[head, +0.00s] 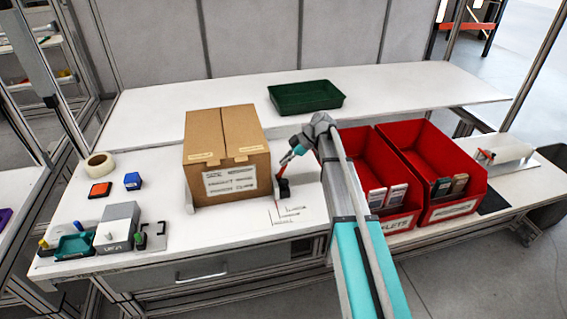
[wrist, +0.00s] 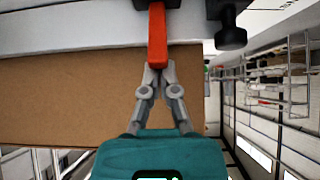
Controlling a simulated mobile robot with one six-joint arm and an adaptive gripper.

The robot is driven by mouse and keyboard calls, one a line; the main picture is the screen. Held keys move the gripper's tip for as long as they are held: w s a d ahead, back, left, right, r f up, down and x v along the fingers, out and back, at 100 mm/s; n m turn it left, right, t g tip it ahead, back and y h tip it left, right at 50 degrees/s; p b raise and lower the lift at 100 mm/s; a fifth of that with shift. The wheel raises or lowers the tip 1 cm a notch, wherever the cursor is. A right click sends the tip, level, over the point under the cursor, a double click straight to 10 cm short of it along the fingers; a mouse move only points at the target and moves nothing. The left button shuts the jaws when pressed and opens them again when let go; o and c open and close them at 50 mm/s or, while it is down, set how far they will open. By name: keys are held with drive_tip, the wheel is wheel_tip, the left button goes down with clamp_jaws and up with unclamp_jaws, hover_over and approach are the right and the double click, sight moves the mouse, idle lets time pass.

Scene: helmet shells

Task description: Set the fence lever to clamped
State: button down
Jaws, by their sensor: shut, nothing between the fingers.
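The red fence lever (wrist: 157,40) stands out from a black clamp body (wrist: 225,25) at the top of the wrist view. It also shows as a small red bar (head: 281,170) right of the carton in the head view. My gripper (wrist: 155,70) is shut and empty, its fingertips at the lever's free end; whether they touch it I cannot tell. In the head view my gripper (head: 285,160) is beside the carton's right side, partly hidden by my arm. The pale fence bar (wrist: 70,38) runs along the carton's edge in the wrist view.
The brown carton (head: 227,150) stands just left of my gripper. Red bins (head: 450,165) stand to the right, behind my arm. A green tray (head: 305,96) lies at the back. Tape (head: 100,165) and small fixtures (head: 118,225) occupy the left bench.

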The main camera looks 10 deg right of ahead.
drive_tip(key=shift+w+d+f+b, duration=0.15)
drive_tip(key=shift+d+f+b, duration=0.4)
drive_tip(key=shift+d, duration=0.35)
drive_tip(key=shift+w+d+f+b, duration=0.1)
drive_tip(key=shift+d+f+b, duration=1)
drive_tip(key=shift+d+r, duration=0.1)
drive_tip(key=shift+d, duration=0.05)
drive_tip(key=shift+w+d, duration=0.1)
drive_tip(key=shift+d, duration=0.5)
